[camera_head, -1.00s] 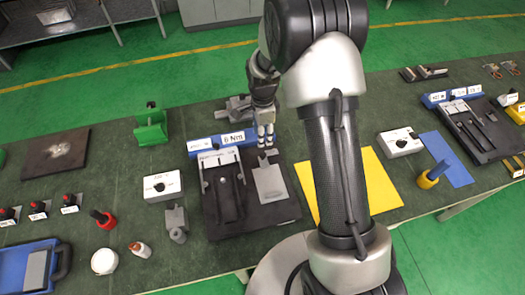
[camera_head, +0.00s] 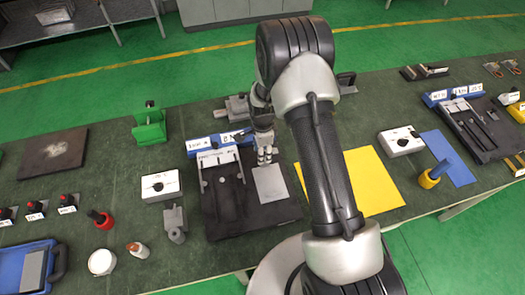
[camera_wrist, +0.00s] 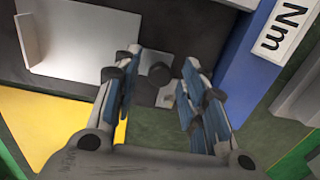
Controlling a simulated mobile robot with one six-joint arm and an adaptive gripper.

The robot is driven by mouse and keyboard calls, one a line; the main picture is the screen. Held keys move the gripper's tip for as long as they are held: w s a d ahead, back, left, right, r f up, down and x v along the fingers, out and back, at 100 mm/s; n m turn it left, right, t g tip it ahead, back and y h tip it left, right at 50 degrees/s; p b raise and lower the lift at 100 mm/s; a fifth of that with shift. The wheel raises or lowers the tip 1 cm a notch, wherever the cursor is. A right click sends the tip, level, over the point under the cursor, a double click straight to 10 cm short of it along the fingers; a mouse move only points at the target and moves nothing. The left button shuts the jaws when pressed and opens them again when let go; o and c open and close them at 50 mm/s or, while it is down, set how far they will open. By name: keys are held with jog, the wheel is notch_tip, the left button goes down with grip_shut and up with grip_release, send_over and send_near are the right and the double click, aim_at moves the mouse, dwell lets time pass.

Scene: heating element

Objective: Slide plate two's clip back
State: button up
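A light grey rectangular plate (camera_head: 270,184) lies on the right part of a black fixture base (camera_head: 225,222) in the head view. In the wrist view the plate (camera_wrist: 85,45) is at the upper left. My gripper (camera_head: 265,157) is just beyond the plate's far edge, pointing down. In the wrist view its fingers (camera_wrist: 158,75) are apart, with a small dark knob (camera_wrist: 160,74) showing between the tips. I cannot tell whether the fingers touch it, or whether it is the clip. No number identifying plate two is readable.
A blue label bar (camera_head: 195,147) runs behind the fixture. A white box with a knob (camera_head: 162,186) and a grey block (camera_head: 175,222) stand left. A yellow sheet (camera_head: 372,180) lies right of my arm. A second fixture (camera_head: 485,130) is farther right.

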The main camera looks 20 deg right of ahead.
grip_shut()
dwell(0.6)
